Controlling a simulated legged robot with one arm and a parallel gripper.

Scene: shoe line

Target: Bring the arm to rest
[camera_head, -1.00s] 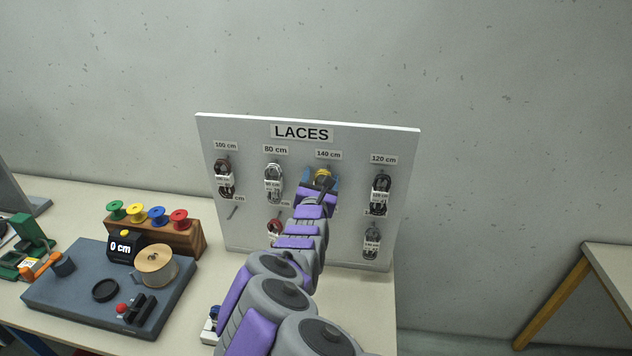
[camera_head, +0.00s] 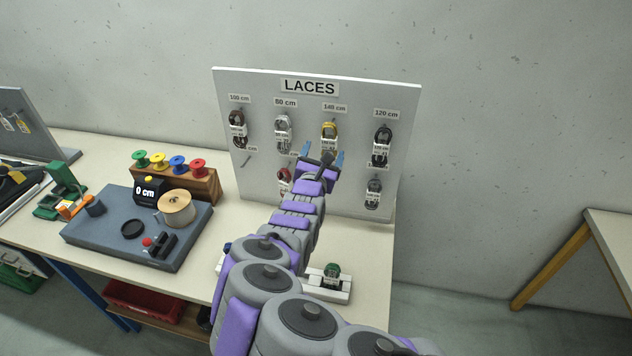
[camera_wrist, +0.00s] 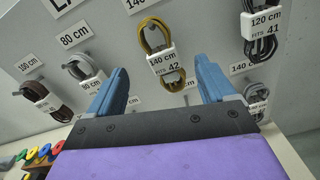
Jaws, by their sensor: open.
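My gripper (camera_head: 322,162) is open and empty in front of the laces board (camera_head: 345,88). In the wrist view its two blue fingers (camera_wrist: 161,92) stand wide apart with nothing between them touching. A yellow lace bundle (camera_head: 329,137) hangs on its hook under the 140 cm label, just above my fingertips in the head view. In the wrist view the yellow lace bundle (camera_wrist: 158,38) carries a tag reading 140 cm, fits 42, and appears apart from the fingers. My arm stretches from the bottom of the head view up to the board.
Other bundles hang beside it: brown (camera_head: 237,128), grey (camera_head: 283,132) and black (camera_head: 382,147). The table holds a grey-blue measuring station (camera_head: 95,229), a spool rack (camera_head: 200,184) and a white holder (camera_head: 342,291) close to my arm. Wall space above the board is clear.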

